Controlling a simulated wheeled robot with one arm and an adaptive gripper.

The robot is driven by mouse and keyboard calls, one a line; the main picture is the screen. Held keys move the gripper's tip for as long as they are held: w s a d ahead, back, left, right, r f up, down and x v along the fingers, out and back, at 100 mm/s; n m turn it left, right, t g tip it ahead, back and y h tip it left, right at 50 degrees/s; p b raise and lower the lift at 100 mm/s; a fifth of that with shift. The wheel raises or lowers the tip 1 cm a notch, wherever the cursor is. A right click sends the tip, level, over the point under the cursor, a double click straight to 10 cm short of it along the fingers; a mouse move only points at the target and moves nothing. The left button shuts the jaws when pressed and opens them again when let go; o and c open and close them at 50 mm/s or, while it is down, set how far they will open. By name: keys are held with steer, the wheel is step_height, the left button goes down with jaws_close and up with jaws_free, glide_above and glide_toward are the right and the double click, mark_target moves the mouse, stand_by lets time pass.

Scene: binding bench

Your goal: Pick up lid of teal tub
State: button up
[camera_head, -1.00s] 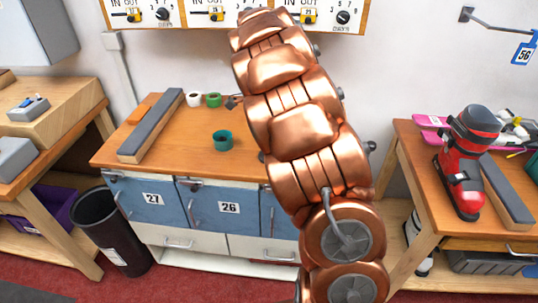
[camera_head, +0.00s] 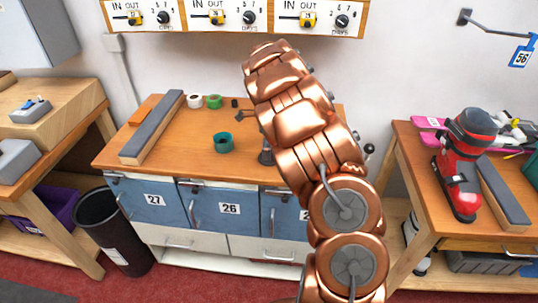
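A small teal tub (camera_head: 223,143) stands on the wooden bench top, left of my copper arm. It appears open, with a dark inside. I cannot make out its lid; part of the bench is hidden behind my arm. A dark tip that seems to belong to my gripper (camera_head: 243,116) shows at the left edge of the arm, above and right of the tub and apart from it in the picture. The rest of the gripper is hidden, so its opening cannot be seen.
A white roll (camera_head: 195,101), a green roll (camera_head: 213,101) and a small black item (camera_head: 234,103) lie at the back. A dark grey object (camera_head: 266,154) is partly hidden by my arm.

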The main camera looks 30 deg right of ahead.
mark_target(272, 163)
steer(key=shift+s+f, duration=0.1)
steer(key=shift+f, duration=1.25)
steer(key=c, duration=1.2)
steer(key=shift+o, duration=0.2)
